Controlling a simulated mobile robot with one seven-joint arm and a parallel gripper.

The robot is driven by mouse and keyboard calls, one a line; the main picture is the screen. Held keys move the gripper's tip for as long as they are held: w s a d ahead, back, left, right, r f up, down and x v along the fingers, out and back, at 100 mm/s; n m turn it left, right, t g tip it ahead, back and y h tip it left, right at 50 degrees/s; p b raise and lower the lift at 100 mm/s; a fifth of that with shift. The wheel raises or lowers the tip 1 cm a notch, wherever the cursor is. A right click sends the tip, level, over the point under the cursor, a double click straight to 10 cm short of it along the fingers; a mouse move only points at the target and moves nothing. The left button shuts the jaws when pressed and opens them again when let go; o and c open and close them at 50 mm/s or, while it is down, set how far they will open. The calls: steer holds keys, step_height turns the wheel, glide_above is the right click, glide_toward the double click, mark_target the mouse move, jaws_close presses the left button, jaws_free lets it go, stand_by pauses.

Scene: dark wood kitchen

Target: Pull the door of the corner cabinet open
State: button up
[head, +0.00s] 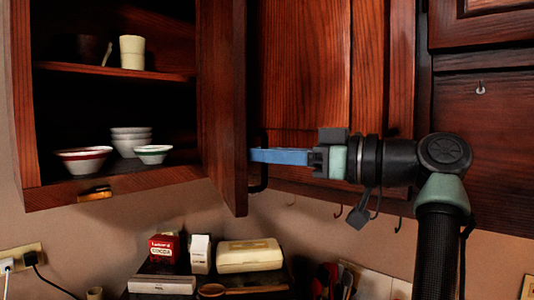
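The corner cabinet (110,108) on the left stands open, with its shelves in view. Its reddish-brown wooden door (222,100) is hinged on the right and swung well out toward me, seen nearly edge-on. A dark handle (263,178) shows just right of the door's edge, on the face turned away from the shelves. My gripper (254,156) comes in from the right with its blue fingers level, the tips at the door's outer face beside the handle. The fingers overlap in this view, so their gap and any grip on the handle are hidden.
Bowls (130,140) and a cream cup (132,52) stand on the cabinet shelves. Another wooden cabinet front (305,70) is behind my gripper. Hooks (397,224) hang underneath. Below are a red cocoa box (163,247), a white carton (200,253) and a cream container (249,256).

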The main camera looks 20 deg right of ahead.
steer(key=shift+o, duration=1.2)
steer(key=shift+w+r, duration=0.1)
steer(key=shift+r, duration=0.05)
steer(key=shift+o, duration=0.5)
steer(key=shift+w+a, duration=0.1)
steer(key=shift+w, duration=0.1)
steer(key=shift+s, duration=0.1)
steer(key=shift+s+f, duration=0.1)
steer(key=shift+f, duration=0.1)
steer(key=b+v, duration=0.4)
steer(key=v, duration=0.8)
steer(key=shift+s+d+b, duration=0.2)
steer(key=shift+d+b, duration=0.1)
steer(key=shift+d, duration=0.1)
